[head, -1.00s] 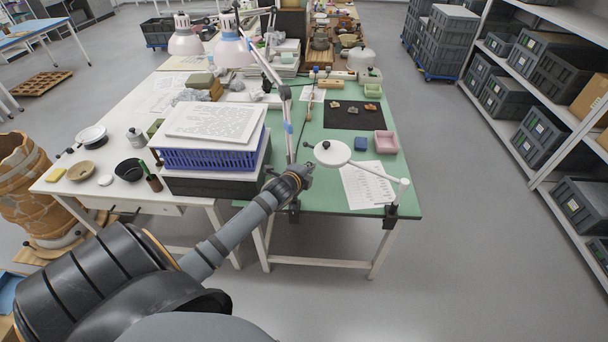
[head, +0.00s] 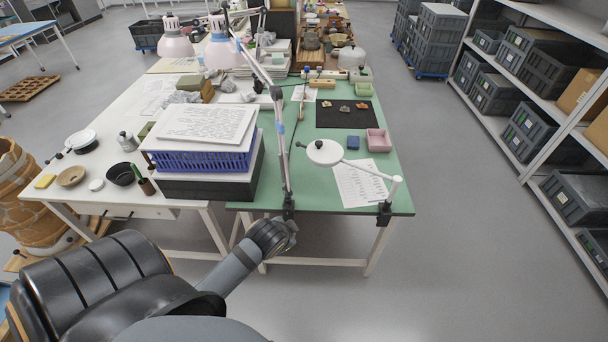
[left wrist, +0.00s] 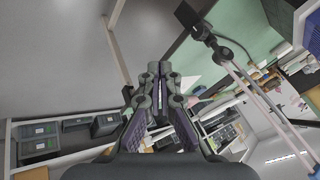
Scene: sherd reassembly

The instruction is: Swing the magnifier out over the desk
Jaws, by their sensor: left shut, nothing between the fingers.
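The magnifier (head: 325,153) has a white round head on a white jointed arm. It is clamped at the near right edge of the green desk (head: 245,206), and its head is over the desk, left of the clamp (head: 384,212). My left arm's wrist is in front of the desk's near edge, left of the magnifier and apart from it. In the head view my left fingers cannot be made out. In the left wrist view my left gripper (left wrist: 159,70) is shut with nothing between its fingers. My right gripper is not in view.
A lamp's post (head: 283,150) is clamped at the near desk edge close to my left wrist. A blue crate (head: 203,163) stands left of it. A printed sheet (head: 360,184), a pink tray (head: 378,140) and a blue box (head: 353,143) lie near the magnifier. The floor right of the desk is clear.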

